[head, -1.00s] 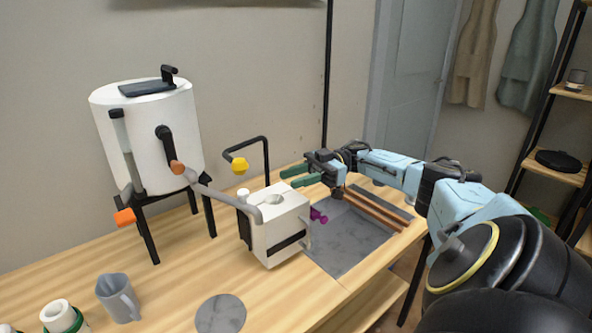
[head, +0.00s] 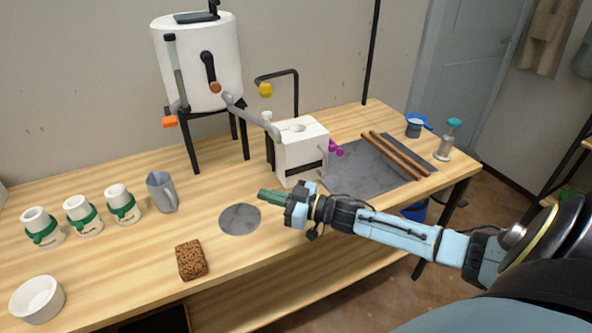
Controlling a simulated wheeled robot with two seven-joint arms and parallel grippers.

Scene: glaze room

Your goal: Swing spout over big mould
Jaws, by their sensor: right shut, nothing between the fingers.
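The white slip tank (head: 192,68) stands on a black stand at the back of the table. Its grey spout (head: 250,115) reaches down and to the right, its end close to the left top edge of the big white mould (head: 301,155). From this angle I cannot tell whether the end is over the mould's pour hole. An orange-tipped black lever (head: 207,66) is on the tank's front. My right gripper (head: 264,195) is shut and empty, in front of the big mould and near the round grey slab (head: 240,219). My left gripper is out of view.
Several small green-banded moulds (head: 82,216), a grey jug (head: 161,193), a brown sponge (head: 191,261) and a white bowl (head: 37,298) stand at left and front. A grey board (head: 362,181) with wooden sticks lies right of the big mould.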

